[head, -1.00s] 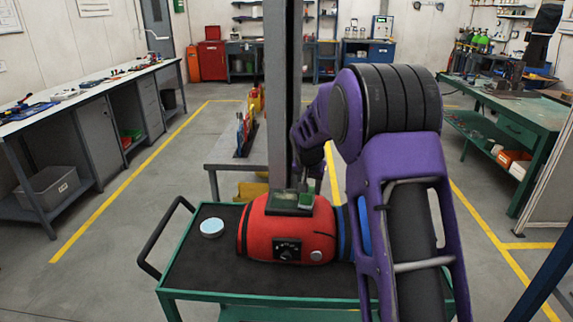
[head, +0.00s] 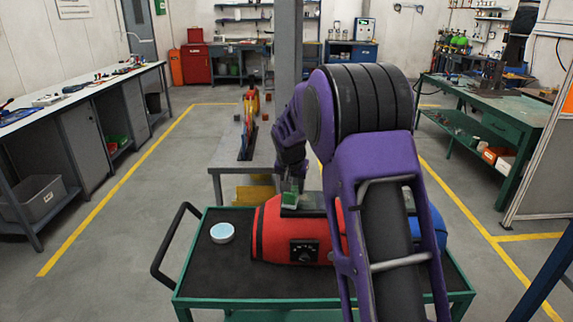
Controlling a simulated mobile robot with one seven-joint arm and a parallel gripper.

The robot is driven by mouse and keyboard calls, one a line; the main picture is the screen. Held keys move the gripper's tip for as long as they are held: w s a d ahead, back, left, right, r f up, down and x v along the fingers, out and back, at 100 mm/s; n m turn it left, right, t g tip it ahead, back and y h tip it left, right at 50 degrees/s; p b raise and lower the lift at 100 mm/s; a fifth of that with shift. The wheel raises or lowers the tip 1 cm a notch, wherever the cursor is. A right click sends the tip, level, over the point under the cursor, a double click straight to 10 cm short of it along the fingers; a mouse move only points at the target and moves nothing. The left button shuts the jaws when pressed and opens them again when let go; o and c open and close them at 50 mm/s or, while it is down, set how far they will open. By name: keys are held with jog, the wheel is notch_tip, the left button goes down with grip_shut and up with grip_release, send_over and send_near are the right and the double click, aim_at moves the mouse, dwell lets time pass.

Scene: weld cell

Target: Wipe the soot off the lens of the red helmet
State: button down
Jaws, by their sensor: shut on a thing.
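The red helmet (head: 272,231) lies on the cart with its dark lens (head: 312,207) facing up. My gripper (head: 292,186) points down over the lens's left end, shut on a small green pad (head: 290,199). The pad appears to touch the lens, but I cannot be sure of contact. My purple arm hides the helmet's right part and some of the lens. Soot cannot be told from the dark lens at this size.
A blue helmet (head: 427,229) lies behind my arm on the green cart (head: 330,300). A round white tin with a pale blue top (head: 222,233) stands left of the red helmet. A grey post (head: 288,70) and a narrow grey table (head: 228,158) stand beyond the cart.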

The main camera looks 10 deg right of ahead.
jog(key=r, duration=0.3)
jog(key=shift+d+r+p, duration=0.1)
jog(key=shift+d+p, duration=0.25)
jog(key=shift+p, duration=0.05)
jog(key=shift+r+p, duration=1)
jog(key=shift+r, duration=1.3)
